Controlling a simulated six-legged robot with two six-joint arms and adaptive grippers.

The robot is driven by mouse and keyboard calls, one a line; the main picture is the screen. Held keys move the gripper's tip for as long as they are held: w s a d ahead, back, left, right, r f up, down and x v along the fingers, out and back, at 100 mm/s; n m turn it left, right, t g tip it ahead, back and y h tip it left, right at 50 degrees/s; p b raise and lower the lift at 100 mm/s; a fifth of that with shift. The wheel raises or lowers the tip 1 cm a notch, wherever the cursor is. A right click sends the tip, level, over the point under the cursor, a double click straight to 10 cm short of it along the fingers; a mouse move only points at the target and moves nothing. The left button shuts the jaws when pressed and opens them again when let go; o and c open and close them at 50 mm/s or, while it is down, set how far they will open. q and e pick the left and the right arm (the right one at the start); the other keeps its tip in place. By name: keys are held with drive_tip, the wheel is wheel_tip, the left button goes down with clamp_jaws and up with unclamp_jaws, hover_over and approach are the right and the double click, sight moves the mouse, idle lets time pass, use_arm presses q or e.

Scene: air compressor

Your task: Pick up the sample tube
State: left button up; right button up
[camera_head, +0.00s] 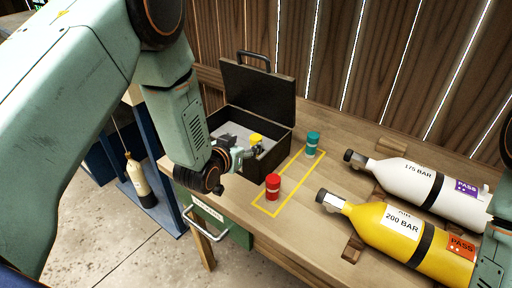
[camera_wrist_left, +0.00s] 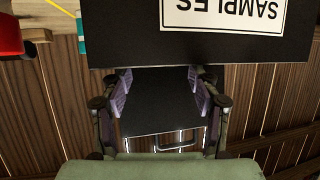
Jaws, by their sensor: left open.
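A yellow-capped sample tube (camera_head: 256,140) shows inside the open black case (camera_head: 268,163); its lower part is hidden. A red tube (camera_head: 273,187) and a teal tube (camera_head: 313,143) stand upright on the table along a yellow taped outline. My left gripper (camera_head: 254,151) is open at the case, just in front of the yellow tube; I cannot tell whether it touches anything. In the left wrist view its spread fingers (camera_wrist_left: 158,84) have no tube visible between them, and the case's front with an upside-down SAMPLES label (camera_wrist_left: 222,12) fills the top. My right gripper is out of view.
A white cylinder (camera_head: 418,185) and a yellow cylinder (camera_head: 400,232) lie on the table at right. The case lid (camera_head: 258,92) stands raised behind the case. A plank wall (camera_head: 390,60) is at the back. The taped area between the red and teal tubes is clear.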

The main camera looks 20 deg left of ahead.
sight(255, 137)
use_arm(q)
drive_tip(key=shift+d+x, duration=0.2)
drive_tip(key=shift+x, duration=2.55)
drive_tip(key=shift+w+r, duration=0.1)
drive_tip(key=shift+r, duration=0.05)
drive_tip(key=c, duration=1.2)
